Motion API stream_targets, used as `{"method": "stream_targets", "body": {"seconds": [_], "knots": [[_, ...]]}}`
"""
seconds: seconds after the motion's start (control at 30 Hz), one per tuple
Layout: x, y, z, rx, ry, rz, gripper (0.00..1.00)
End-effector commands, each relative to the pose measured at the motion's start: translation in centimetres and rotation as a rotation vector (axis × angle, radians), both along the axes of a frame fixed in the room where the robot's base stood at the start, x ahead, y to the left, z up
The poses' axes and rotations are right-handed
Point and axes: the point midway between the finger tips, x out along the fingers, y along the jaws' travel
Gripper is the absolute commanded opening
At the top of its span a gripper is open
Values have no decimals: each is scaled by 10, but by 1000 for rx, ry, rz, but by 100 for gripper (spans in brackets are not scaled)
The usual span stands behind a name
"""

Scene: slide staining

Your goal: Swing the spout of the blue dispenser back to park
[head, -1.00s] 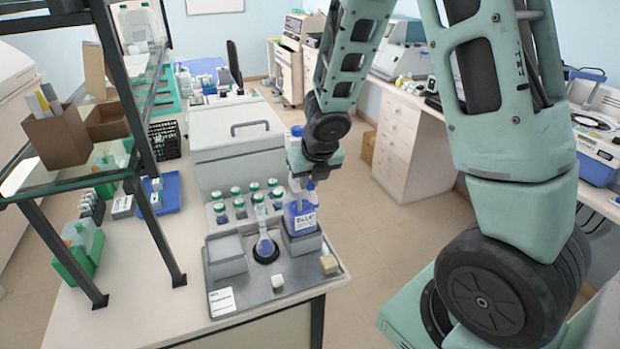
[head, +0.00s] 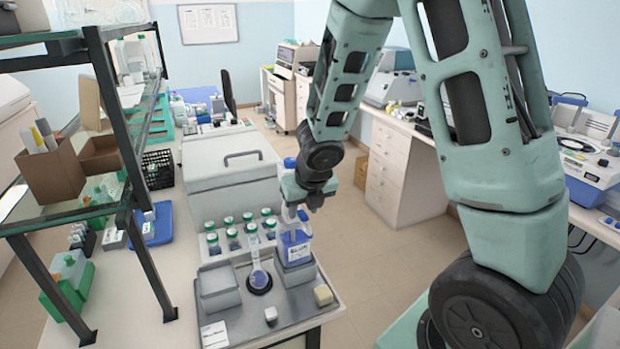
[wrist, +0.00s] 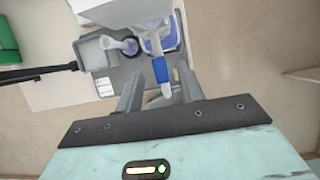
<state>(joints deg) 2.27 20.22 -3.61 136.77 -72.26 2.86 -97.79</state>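The blue dispenser (head: 294,247) is a bottle of blue liquid with a white label, standing on a grey block at the right of the bench tray. In the wrist view, its blue body (wrist: 172,35) lies just beyond my fingers. A pale part with a blue band (wrist: 160,70) reaches from it toward the gap between them. I cannot tell where the spout ends. A long-necked flask (head: 259,278) with blue liquid stands left of the bottle. It also shows in the wrist view (wrist: 129,46). My gripper (wrist: 160,92) is open, above the dispenser's top, which it partly hides in the head view.
The grey tray (head: 240,325) also holds a grey box (head: 218,287) and small blocks. Several green-capped bottles (head: 233,238) stand behind, before a white lidded chest (head: 228,178). A glass shelf frame (head: 118,130) rises at left. Floor is free right of the bench.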

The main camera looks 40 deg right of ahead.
Motion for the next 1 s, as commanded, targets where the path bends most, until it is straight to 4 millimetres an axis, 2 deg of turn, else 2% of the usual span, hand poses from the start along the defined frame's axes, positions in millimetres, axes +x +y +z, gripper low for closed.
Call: {"method": "stream_targets", "body": {"seconds": [0.03, 0.1, 0.5, 0.57, 1.0], "knots": [[-3, 0, 14, 0, -1, -1, 38], [-8, 2, 29, 1, -2, -1, 38], [-38, 10, 105, -1, -2, -1, 38], [-40, 10, 104, 0, -3, -7, 38], [-54, 13, 139, -2, -6, -9, 38]]}}
